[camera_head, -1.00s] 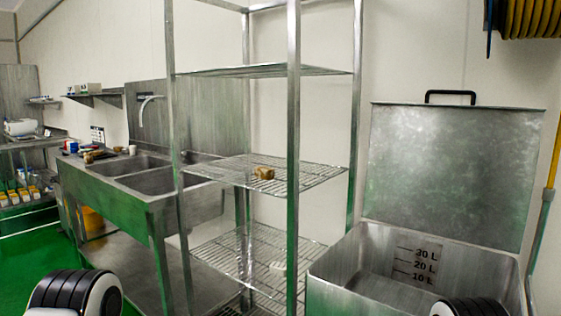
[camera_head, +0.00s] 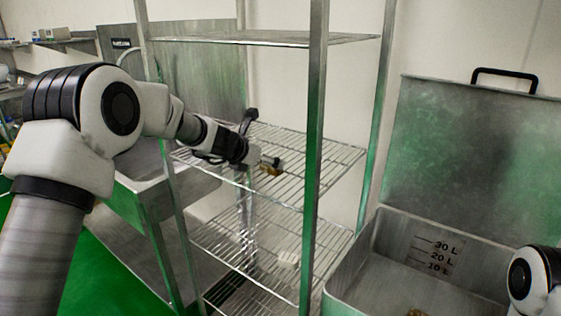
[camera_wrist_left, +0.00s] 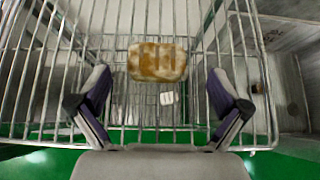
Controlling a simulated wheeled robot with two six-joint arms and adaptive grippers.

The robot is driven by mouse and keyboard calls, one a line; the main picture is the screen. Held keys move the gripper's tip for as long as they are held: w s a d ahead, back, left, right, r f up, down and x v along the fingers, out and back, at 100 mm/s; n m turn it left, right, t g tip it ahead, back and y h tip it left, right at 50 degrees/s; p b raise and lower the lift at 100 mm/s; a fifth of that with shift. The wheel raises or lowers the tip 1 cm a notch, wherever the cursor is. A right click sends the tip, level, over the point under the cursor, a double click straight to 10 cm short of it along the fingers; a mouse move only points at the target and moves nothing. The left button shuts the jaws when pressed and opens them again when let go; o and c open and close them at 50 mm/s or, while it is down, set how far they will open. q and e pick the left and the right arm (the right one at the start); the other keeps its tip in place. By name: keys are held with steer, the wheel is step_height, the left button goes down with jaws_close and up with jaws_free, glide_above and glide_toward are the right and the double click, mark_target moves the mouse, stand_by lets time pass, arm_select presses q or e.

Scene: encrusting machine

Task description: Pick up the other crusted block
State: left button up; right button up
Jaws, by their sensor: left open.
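The crusted block (camera_head: 271,169) is a small brown piece on the middle wire shelf (camera_head: 325,165) of the metal rack. In the left wrist view the crusted block (camera_wrist_left: 158,62) is golden brown with a patchy surface, lying ahead of the fingertips and centred between them. My left gripper (camera_head: 260,150) reaches in over that shelf from the left, close to the block. In the left wrist view the fingers of my left gripper (camera_wrist_left: 160,85) are spread and hold nothing. My right gripper is out of view; only part of that arm shows at lower right.
Rack posts (camera_head: 315,150) stand in front of and around the shelf. A small whitish item (camera_head: 288,259) lies on the lower shelf. An open metal bin (camera_head: 385,265) with volume marks stands right, a brown piece (camera_head: 417,313) in it. A sink (camera_head: 150,170) is left.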

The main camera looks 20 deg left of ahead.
arm_select(q)
steer(key=shift+w+d+p, duration=0.1)
steer(key=shift+w+p, duration=0.6)
steer(key=shift+p, duration=0.05)
steer(key=x, duration=0.3)
steer(key=shift+f, duration=0.2)
steer(key=shift+w+f, duration=0.1)
steer(key=shift+f, duration=0.05)
steer(key=shift+s+r, duration=0.2)
steer(key=c, duration=0.4)
steer(key=shift+s, duration=0.15)
steer(key=c, duration=0.6)
steer(key=shift+c, duration=1.4)
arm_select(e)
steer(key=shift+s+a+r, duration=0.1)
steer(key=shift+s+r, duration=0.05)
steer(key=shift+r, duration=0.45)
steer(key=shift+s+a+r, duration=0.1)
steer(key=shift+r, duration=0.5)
